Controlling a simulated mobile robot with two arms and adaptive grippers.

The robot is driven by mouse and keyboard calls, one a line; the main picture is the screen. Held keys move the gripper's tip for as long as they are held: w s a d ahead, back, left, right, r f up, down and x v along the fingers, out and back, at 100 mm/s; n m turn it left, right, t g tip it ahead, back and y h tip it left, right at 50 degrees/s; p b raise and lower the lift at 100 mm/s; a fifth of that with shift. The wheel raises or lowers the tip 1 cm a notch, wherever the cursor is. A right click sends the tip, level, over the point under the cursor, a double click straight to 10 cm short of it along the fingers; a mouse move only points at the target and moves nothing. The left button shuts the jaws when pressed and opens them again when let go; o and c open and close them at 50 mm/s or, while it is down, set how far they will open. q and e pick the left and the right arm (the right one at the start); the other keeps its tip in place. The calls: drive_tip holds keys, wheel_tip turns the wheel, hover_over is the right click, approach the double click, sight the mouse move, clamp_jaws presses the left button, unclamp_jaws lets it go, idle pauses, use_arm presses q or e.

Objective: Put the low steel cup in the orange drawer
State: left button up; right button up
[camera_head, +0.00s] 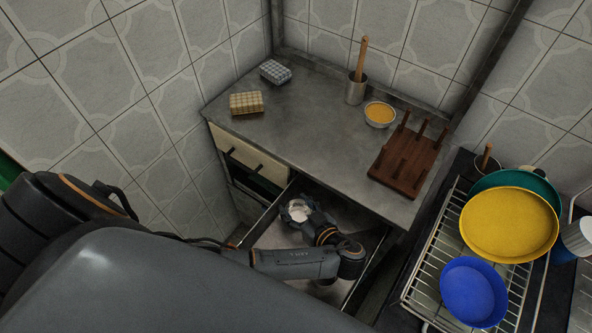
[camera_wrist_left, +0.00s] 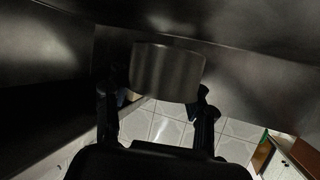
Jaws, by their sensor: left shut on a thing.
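The low steel cup (camera_wrist_left: 167,72) sits between the two fingers of my left gripper (camera_wrist_left: 160,105) in the left wrist view. In the head view my left gripper (camera_head: 298,211) is shut on the cup (camera_head: 300,208), which shows as a small pale round shape. Both are over the open drawer (camera_head: 275,237) below the counter. The drawer's inside is grey metal, and its front is hidden by my arm, so I cannot see an orange colour. Whether the cup touches the drawer floor is unclear. My right gripper is not in view.
The steel counter (camera_head: 300,135) holds a tall steel cup (camera_head: 355,92) with a wooden handle, a bowl (camera_head: 380,114) of orange contents, a wooden rack (camera_head: 407,160) and two sponge-like blocks (camera_head: 246,103). A dish rack (camera_head: 420,300) with coloured plates stands at the right.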

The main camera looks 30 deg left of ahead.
use_arm(q)
drive_tip(key=o, duration=1)
drive_tip(key=shift+o, duration=0.2)
drive_tip(key=shift+r+p, duration=0.35)
drive_tip(key=shift+p, duration=0.1)
drive_tip(key=shift+r+p, duration=0.5)
drive_tip(key=shift+r, duration=0.05)
drive_tip(key=shift+s+d+f+b, duration=0.1)
drive_tip(key=shift+s+d+b, duration=0.15)
drive_tip(key=shift+d, duration=0.2)
drive_tip(key=shift+s+d+f+b, duration=0.1)
drive_tip(key=shift+s+d+b, duration=0.05)
drive_tip(key=shift+d+b, duration=0.25)
drive_tip(key=v, duration=0.4)
drive_tip(key=shift+d+r+b, duration=0.15)
drive_tip(key=shift+r+b, duration=0.05)
drive_tip(key=shift+b, duration=0.1)
drive_tip(key=shift+s+d+r, duration=0.3)
drive_tip(key=shift+d+r, duration=0.05)
drive_tip(key=shift+d, duration=0.1)
